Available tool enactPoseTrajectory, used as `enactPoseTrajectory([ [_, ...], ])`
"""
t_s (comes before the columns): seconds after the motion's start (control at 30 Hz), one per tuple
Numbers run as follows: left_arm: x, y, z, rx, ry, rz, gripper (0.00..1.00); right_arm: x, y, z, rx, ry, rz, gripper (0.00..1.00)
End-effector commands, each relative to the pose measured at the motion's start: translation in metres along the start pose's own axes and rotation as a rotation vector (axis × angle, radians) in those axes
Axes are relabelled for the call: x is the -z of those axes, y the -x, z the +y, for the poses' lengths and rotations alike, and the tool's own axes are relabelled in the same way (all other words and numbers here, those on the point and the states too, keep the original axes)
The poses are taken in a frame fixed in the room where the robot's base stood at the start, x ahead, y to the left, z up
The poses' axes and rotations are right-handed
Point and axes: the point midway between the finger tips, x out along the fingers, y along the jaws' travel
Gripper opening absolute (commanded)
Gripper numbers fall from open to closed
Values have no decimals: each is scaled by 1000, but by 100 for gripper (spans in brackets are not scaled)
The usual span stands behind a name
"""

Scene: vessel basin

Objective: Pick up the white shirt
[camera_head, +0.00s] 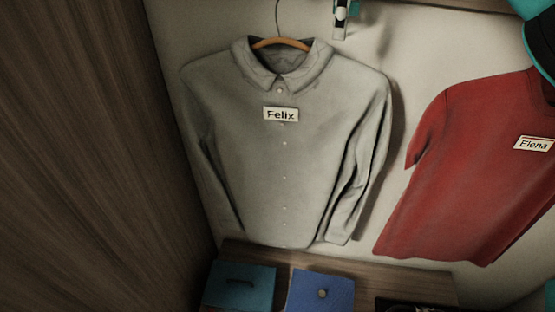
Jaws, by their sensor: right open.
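The white shirt (250,165), which looks pale grey in this light, hangs by an orange-brown hanger (282,44) with a thin wire hook. It is buttoned, with long sleeves, and wears a name tag reading "Felix" (281,115). My right gripper (340,24) shows in part at the top edge, right of the hanger hook and above the collar's right side. It is open and appears apart from the shirt, with nothing seen in it. The top of the hook is cut off by the frame. My left gripper is out of view.
A red shirt (465,170) with an "Elena" tag (534,144) hangs to the right. A wooden wall (85,150) closes the left side. Below is a wooden shelf (370,275) with a teal folded item (240,288) and a blue one (320,291).

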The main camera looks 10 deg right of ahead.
Motion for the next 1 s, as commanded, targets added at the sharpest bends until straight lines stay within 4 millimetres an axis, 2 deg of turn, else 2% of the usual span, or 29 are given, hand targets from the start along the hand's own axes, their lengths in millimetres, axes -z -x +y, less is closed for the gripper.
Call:
enactPoseTrajectory([
  [0.1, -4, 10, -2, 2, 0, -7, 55, 1, -24, -1, -3, 0, 2, 67],
  [0.3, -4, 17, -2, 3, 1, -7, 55, 0, -52, 0, -3, 0, 0, 67],
  [0.47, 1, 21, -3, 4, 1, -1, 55, -1, -61, 0, -2, 0, -2, 67],
  [0.67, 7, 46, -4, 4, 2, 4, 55, -4, -86, -1, -6, 1, 1, 67],
  [0.8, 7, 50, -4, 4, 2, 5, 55, -4, -105, 0, -2, -2, -1, 67],
  [1.0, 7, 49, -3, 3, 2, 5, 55, -5, -111, 0, -1, -1, -4, 67],
])
